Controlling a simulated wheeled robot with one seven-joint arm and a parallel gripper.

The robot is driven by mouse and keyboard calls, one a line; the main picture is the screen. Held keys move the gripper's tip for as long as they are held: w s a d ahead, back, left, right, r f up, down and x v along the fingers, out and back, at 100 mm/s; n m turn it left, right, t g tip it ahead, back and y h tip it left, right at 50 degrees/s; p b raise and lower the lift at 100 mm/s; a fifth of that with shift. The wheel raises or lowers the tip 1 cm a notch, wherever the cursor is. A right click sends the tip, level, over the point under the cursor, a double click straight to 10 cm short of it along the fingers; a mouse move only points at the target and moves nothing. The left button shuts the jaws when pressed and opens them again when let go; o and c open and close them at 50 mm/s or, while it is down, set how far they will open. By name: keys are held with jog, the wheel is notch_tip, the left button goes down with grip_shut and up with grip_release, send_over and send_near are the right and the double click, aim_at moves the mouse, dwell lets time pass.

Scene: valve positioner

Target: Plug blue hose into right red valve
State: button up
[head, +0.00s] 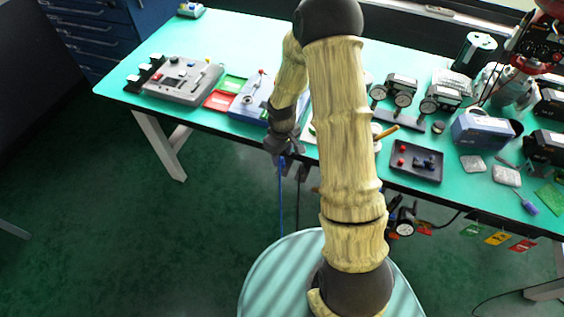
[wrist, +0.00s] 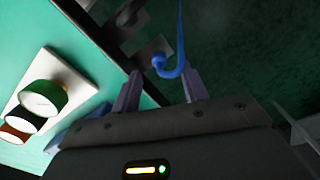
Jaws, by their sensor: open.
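The blue hose (head: 281,210) hangs down below my gripper in front of the table. In the wrist view the hose (wrist: 181,35) has a hooked end close to the gap between the fingertips, nearer the right finger. I cannot tell whether it touches a finger. I cannot make out the right red valve for certain; my arm hides part of the table.
The green table (head: 130,80) carries a grey control box (head: 184,80), red and green trays (head: 220,99), pressure gauges (head: 403,98) and a black tray (head: 417,163) with red and dark parts. The floor (head: 130,240) front left is clear.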

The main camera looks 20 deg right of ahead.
aim_at(282, 161)
notch_tip(282, 161, down, 5)
jog(key=shift+f, duration=0.1)
dwell(0.3)
grip_shut()
